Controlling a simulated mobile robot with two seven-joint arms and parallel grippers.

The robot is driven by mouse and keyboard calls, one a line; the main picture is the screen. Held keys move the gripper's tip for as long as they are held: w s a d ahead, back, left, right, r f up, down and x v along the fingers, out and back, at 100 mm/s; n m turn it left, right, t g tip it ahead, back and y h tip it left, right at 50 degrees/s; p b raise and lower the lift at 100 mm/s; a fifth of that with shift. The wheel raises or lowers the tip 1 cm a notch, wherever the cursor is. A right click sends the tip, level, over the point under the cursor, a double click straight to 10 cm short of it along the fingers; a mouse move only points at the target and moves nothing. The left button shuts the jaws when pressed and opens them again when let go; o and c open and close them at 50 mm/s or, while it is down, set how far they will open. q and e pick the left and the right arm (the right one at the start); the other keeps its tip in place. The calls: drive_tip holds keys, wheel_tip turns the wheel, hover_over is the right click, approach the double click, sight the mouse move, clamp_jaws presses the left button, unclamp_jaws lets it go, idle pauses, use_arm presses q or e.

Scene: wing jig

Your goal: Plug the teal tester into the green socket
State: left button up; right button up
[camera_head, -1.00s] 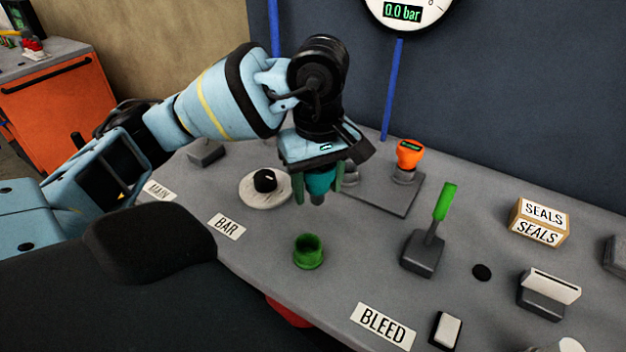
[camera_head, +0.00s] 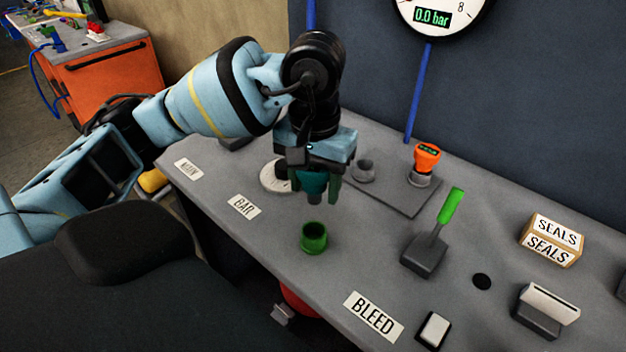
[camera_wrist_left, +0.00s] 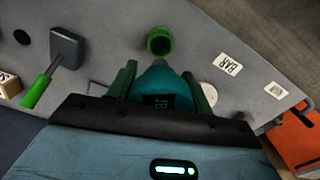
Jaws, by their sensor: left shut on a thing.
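The teal tester (camera_head: 313,183) is held in my left gripper (camera_head: 316,190), whose green fingers are shut on its sides. The tester points down, and its grey lower end shows below the fingers. The green socket (camera_head: 313,238) is an open cup on the grey bench, nearer to me than the tester. The tester is above and behind it, apart from it. In the left wrist view the teal tester (camera_wrist_left: 161,84) with a small dark display sits between the fingers (camera_wrist_left: 163,85), and the green socket (camera_wrist_left: 159,41) lies beyond its far end. My right gripper is not in view.
A green-handled lever (camera_head: 426,253) stands right of the socket. Behind are an orange tester (camera_head: 427,157) and an empty grey holder (camera_head: 364,171) on a plate. A SEALS box (camera_head: 550,239) and a BLEED label (camera_head: 373,316) lie to the right. The bench around the socket is clear.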

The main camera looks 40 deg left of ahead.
sight(314, 226)
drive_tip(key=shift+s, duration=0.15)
use_arm(q)
drive_tip(key=shift+a+f, duration=0.1)
drive_tip(key=shift+f, duration=0.05)
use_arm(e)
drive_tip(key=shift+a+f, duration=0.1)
